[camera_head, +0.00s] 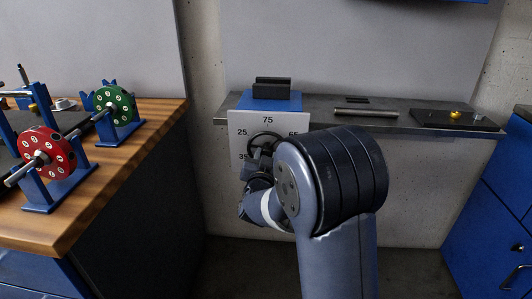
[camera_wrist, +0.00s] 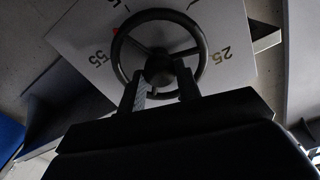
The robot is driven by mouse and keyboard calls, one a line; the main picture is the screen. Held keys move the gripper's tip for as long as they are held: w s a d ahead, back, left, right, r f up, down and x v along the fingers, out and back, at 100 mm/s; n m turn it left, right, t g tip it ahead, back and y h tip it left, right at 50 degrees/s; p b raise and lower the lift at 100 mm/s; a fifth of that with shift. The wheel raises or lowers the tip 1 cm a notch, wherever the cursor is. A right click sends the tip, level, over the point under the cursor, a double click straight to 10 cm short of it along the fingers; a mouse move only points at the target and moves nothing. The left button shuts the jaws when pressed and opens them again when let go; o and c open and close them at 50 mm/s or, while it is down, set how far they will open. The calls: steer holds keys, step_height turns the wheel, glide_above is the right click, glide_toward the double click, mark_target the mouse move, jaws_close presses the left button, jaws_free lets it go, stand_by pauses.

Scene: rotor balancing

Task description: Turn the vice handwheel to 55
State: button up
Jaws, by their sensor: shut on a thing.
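The vice (camera_head: 270,101) has a blue body and dark jaws and stands on the grey bench, above a white number plate (camera_head: 240,122). The dark handwheel (camera_head: 266,136) is in front of this plate, partly hidden by my arm. In the wrist view the handwheel (camera_wrist: 196,31) shows its round rim, hub and spokes. A small red mark (camera_wrist: 115,31) is at its upper left, a little above the printed 55 (camera_wrist: 100,57); a 25 (camera_wrist: 216,57) is at the right. My gripper (camera_wrist: 162,88) is shut on the handwheel, its fingers at the near part of the wheel.
A rod (camera_head: 366,112) and a dark tray (camera_head: 455,120) with a yellow piece lie on the grey bench. On the wooden table at left, a red rotor (camera_head: 48,152) and a green rotor (camera_head: 114,105) sit on blue stands. Blue cabinets (camera_head: 490,220) stand at the right.

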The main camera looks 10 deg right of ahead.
steer(key=shift+a+f+n+p, duration=0.1)
steer(key=shift+n+p, duration=1.6)
steer(key=shift+n, duration=2.2)
steer(key=o, duration=1)
steer(key=shift+s, duration=0.1)
steer(key=p+v, duration=0.1)
steer(key=v, duration=0.9)
steer(key=shift+s+a, duration=0.1)
steer(key=shift+s, duration=0.2)
